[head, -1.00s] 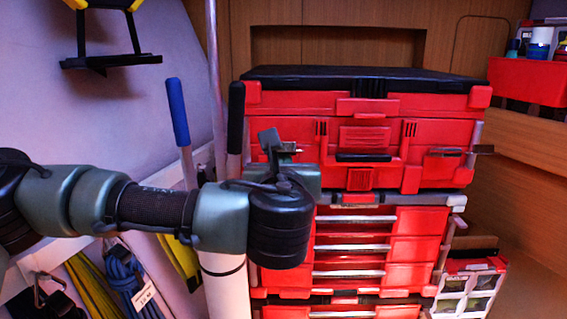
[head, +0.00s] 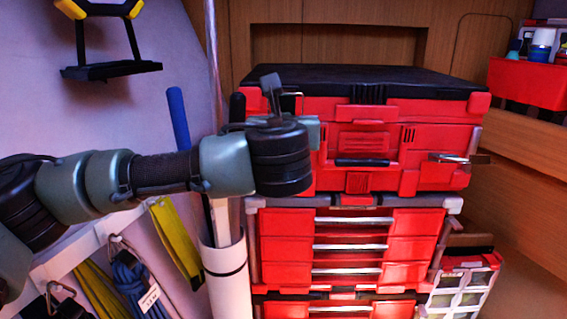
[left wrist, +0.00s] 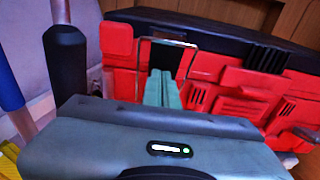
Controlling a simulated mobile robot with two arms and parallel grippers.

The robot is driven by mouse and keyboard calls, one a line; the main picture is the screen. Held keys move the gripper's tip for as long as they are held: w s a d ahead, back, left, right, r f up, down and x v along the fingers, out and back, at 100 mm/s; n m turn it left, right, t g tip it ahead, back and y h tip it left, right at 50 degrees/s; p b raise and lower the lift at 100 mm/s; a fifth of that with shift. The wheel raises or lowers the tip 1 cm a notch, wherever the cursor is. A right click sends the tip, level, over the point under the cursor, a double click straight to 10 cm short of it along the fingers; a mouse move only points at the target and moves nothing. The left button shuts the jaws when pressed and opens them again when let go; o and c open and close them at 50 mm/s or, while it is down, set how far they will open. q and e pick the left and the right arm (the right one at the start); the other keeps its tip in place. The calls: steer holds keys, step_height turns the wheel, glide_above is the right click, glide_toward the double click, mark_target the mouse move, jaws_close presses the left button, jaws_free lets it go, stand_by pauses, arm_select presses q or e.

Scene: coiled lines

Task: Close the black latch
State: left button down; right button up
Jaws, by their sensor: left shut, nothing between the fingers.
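The black latch (left wrist: 165,60) shows in the left wrist view as a dark plate within a silver wire loop, at the front left of the red toolbox. In the head view its wire loop (head: 291,95) stands beside the left corner, at lid height, and the rest is largely hidden by my left arm. My left gripper (left wrist: 160,80) is shut and empty, with its green fingertips just below the latch plate; I cannot tell whether they touch it. In the head view my wrist hides the fingertips. My right gripper is in neither view.
The red toolbox (head: 435,112) with a black lid (head: 400,80) stands on red drawers (head: 415,250). A second latch (head: 455,157) sticks out at its front right. A blue-handled tool (head: 178,118) and a white tube (head: 225,270) stand close left of the toolbox.

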arm_select(q)
steer(key=s+r+b, duration=0.1)
steer(key=s+b, duration=0.2)
steer(key=s, duration=0.3)
stand_by(0.5)
